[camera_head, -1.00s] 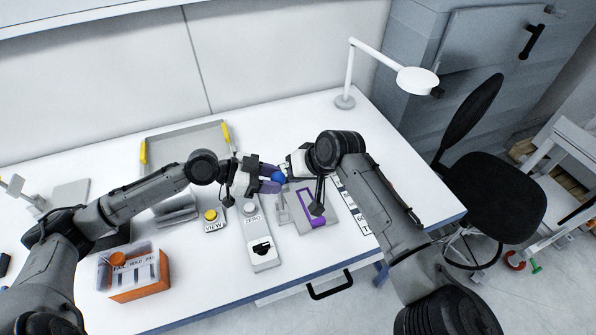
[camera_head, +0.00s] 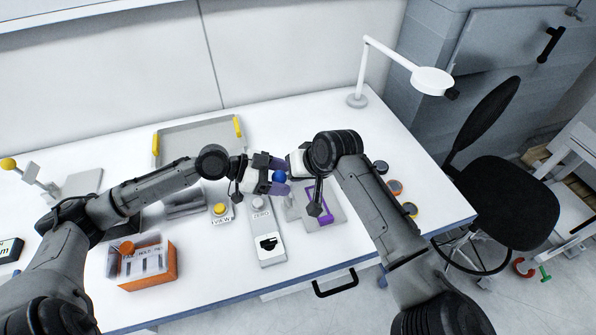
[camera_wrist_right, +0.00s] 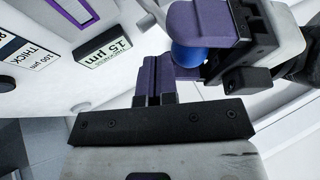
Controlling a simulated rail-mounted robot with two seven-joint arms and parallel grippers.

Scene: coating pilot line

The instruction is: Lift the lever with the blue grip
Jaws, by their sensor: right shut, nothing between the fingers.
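The lever's blue grip (camera_head: 279,177) shows as a round knob between the two purple fingers of my left gripper (camera_head: 280,175) in the head view. I cannot tell whether both fingers press on it. The lever's stem is hidden. In the right wrist view the blue grip (camera_wrist_right: 187,56) sits beside a purple finger of my left gripper. My right gripper (camera_wrist_right: 154,78) is shut and empty, close to the blue grip; in the head view its fingers are mostly hidden by its own arm.
A grey ZERO unit (camera_head: 266,228) and a yellow VIEW button (camera_head: 220,209) stand left of a grey plate with a purple frame (camera_head: 320,203). An orange box (camera_head: 145,265) is at front left. Small round pots (camera_head: 395,187) stand at right. A grey tray (camera_head: 190,131) lies behind.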

